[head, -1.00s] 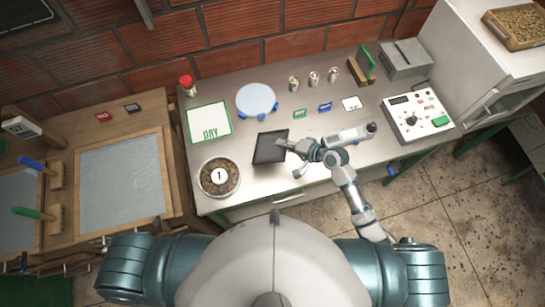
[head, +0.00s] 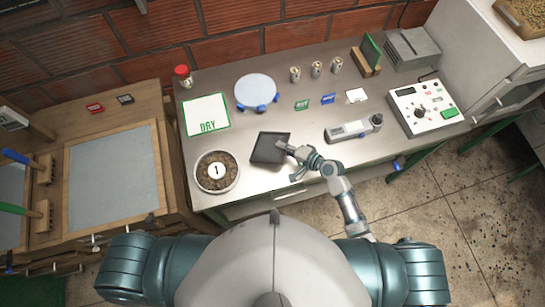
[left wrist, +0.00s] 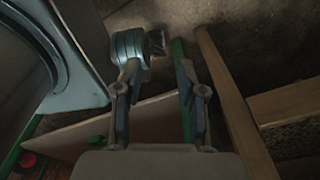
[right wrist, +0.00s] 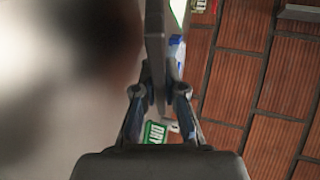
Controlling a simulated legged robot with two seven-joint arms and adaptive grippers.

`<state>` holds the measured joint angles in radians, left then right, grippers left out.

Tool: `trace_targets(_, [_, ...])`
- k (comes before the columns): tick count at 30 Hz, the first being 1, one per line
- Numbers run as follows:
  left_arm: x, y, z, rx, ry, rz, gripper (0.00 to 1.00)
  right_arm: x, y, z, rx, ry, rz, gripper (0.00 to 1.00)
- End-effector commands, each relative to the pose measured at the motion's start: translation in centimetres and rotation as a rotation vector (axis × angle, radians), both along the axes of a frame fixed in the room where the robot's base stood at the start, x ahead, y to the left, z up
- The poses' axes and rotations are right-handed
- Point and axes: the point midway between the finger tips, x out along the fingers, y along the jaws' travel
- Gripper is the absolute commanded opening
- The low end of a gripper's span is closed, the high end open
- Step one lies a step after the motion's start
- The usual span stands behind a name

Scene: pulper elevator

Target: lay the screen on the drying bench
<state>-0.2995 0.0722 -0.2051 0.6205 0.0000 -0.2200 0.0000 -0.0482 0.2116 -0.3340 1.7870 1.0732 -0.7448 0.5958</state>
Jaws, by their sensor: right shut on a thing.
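A dark, flat, square panel, which I take for the screen (head: 267,147), is over the front of the steel table in the head view. My right gripper (head: 293,154) is shut on its right edge. In the right wrist view, the screen (right wrist: 154,50) shows edge-on between the fingers of my right gripper (right wrist: 158,90). I cannot tell whether it touches the table. The wooden bench (head: 175,170) with grey mesh panels, apparently the drying bench, stands at the left. My left gripper is not seen in the head view. In the left wrist view, my left gripper (left wrist: 155,92) is open, apparently empty.
The steel table (head: 240,207) holds a bowl of beans (head: 217,185) marked 1, a DRY mat (head: 206,114), a blue disc stand (head: 256,91) and a grey meter (head: 352,129).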

Motion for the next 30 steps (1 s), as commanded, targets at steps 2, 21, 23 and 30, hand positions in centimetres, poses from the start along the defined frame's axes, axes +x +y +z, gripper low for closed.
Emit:
trace_targets(2, [0.0, 0.6, -1.2, 0.007, 0.000, 0.001, 0.40, 0.0, -0.1, -1.4, 0.001, 0.000, 0.001, 0.00])
trace_targets(21, [-0.1, 0.2, -1.6, 0.002, 0.001, 0.004, 0.40, 0.0, -0.3, -2.0, 0.002, -0.001, 0.001, 0.26])
trace_targets(23, [-0.1, 0.0, -1.6, 0.000, 0.001, 0.004, 0.40, 0.0, -0.2, -2.0, 0.002, -0.001, 0.001, 0.26])
trace_targets(30, [0.0, 0.4, -0.8, 0.004, 0.001, 0.001, 0.40, -0.9, -1.6, -1.3, 0.000, 0.000, 0.000, 0.26])
